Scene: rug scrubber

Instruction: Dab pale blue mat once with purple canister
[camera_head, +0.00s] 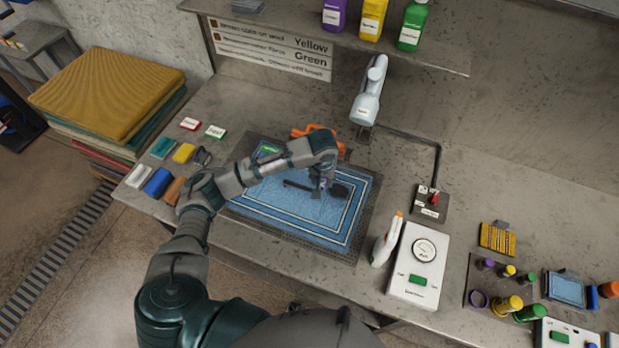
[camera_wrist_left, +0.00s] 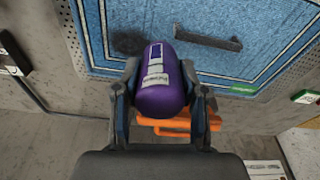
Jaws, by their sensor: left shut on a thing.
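The pale blue mat (camera_head: 300,222) lies flat on the grey worktop, with white border lines, a dark streak and a dark round patch. It also shows in the left wrist view (camera_wrist_left: 262,25). My left gripper (camera_head: 324,184) is over the right-middle part of the mat. In the left wrist view the gripper (camera_wrist_left: 163,75) is shut around the purple canister (camera_wrist_left: 161,98), which has a white label. In the head view the canister is mostly hidden by the gripper. I cannot tell whether it touches the mat. My right gripper is not in view.
An orange tool (camera_head: 305,131) lies at the mat's back edge. Small colored blocks (camera_head: 157,182) lie left. A shelf (camera_head: 300,32) with bottles hangs above the worktop.

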